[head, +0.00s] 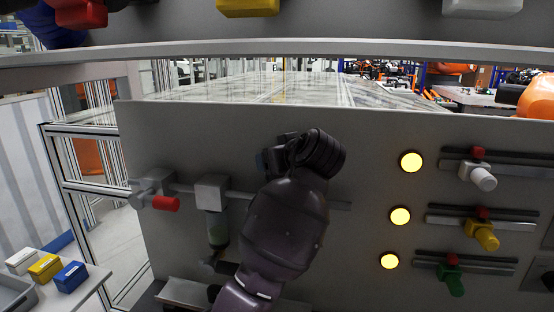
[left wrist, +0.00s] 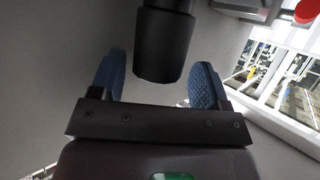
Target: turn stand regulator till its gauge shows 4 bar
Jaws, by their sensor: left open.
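On the grey panel (head: 380,150), a horizontal air line carries a valve with a red handle (head: 166,203) and a grey filter unit with a bowl (head: 217,225). My left arm covers the part of the line to the right of the filter, so the regulator and its gauge are hidden in the head view. My left gripper (head: 266,160) is mostly behind its own wrist. In the left wrist view, a black cylindrical knob (left wrist: 163,45) reaches between the open blue-padded fingers of my left gripper (left wrist: 158,68). Gaps show on both sides. No gauge reading is visible. My right gripper is not in view.
A shelf edge (head: 300,50) crosses above. Small boxes (head: 45,267) stand on a bench at lower left.

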